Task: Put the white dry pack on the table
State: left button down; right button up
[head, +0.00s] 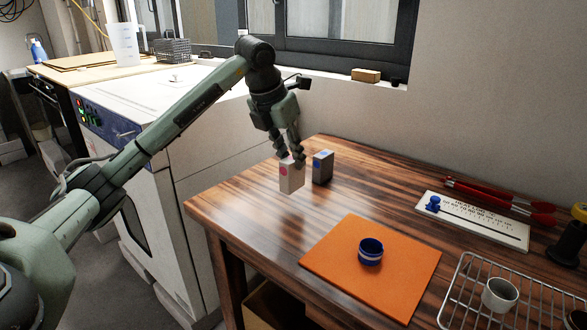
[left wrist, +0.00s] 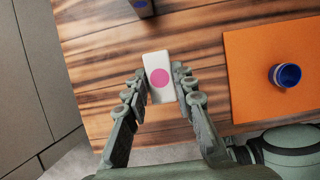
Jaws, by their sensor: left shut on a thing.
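The white dry pack (head: 291,178) is a small upright white box with a pink dot, near the back left part of the wooden table (head: 232,208). My left gripper (head: 290,158) comes down from above and is shut on the pack's upper part. In the left wrist view the pack (left wrist: 159,78) sits between the two fingers (left wrist: 160,92), its pink dot facing the camera. I cannot tell whether its base touches the table. My right gripper does not show.
A grey box with a blue mark (head: 322,167) stands just right of the pack. An orange mat (head: 330,262) with a blue ring-shaped cup (head: 370,251) lies in front. A wire rack (head: 455,290), a white board (head: 480,225) and red-handled tongs (head: 490,195) occupy the right.

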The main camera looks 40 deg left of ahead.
aim_at(293, 171)
pick_arm(q)
jog(key=shift+w+f, duration=0.2)
jog(key=shift+w, duration=0.15)
jog(key=shift+w+f, duration=0.1)
jog(key=shift+f, duration=1.95)
jog(key=shift+f, duration=0.15)
jog(key=c, duration=1.3)
grip_release()
jog(key=shift+o, duration=0.2)
jog(key=v, duration=1.2)
